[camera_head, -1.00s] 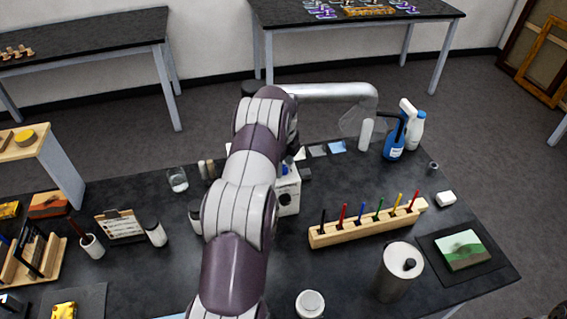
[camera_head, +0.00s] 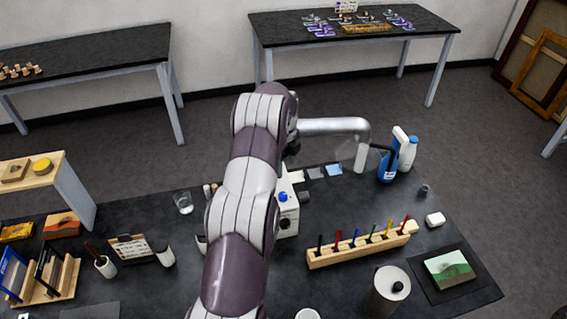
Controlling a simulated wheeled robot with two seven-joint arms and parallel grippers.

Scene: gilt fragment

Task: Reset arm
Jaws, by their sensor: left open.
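My left arm (camera_head: 248,185) rises from the bottom edge through the middle of the view, bent at an elbow high in the picture. My right gripper is not in view.
A wooden holder with several coloured pens (camera_head: 362,247), a metal canister (camera_head: 385,292), a blue spray bottle (camera_head: 388,168) and a landscape picture (camera_head: 449,269) stand to the right. A white device (camera_head: 288,212) is close beside the arm. A glass (camera_head: 183,202) stands behind the gripper.

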